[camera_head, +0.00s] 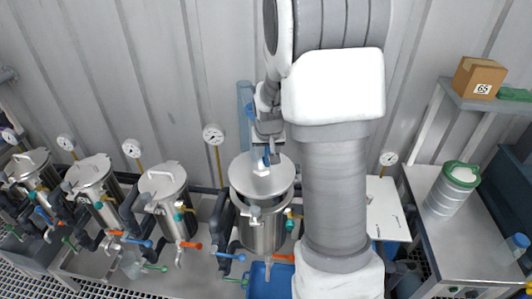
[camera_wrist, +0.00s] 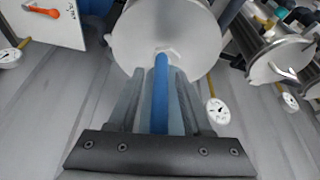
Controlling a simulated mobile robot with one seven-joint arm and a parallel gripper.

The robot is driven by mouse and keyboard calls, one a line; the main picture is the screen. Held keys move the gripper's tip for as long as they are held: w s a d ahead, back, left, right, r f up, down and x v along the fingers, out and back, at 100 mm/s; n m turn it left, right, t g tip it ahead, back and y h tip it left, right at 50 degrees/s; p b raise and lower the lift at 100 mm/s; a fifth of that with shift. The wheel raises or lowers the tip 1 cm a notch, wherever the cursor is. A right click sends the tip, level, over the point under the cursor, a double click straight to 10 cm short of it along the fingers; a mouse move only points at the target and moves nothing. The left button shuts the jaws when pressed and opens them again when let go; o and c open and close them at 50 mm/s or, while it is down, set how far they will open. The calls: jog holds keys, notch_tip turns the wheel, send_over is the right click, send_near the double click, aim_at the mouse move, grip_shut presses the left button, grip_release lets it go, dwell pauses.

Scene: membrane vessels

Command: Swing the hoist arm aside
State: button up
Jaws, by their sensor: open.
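The hoist arm (camera_wrist: 160,95) is a blue bar in the wrist view, ending at a pale fitting on a round steel lid (camera_wrist: 190,45). My gripper (camera_wrist: 157,88) is open, with a finger on each side of the bar; I cannot tell whether either touches it. In the head view my gripper (camera_head: 268,150) is just above the lid (camera_head: 262,177) of the middle vessel (camera_head: 262,233). A dark gap shows under part of the lid's rim. A bluish post (camera_head: 245,103) stands behind it. My arm hides most of the hoist arm there.
Several lidded vessels, such as this one (camera_head: 163,195), stand in a row to the left, with gauges and coloured valve handles. A bench (camera_head: 463,235) with a green-topped canister (camera_head: 450,190) and a shelf with a box (camera_head: 478,78) are at right. A corrugated wall is behind.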

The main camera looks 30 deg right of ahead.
jog(key=shift+f, duration=0.2)
grip_shut()
dwell(1.4)
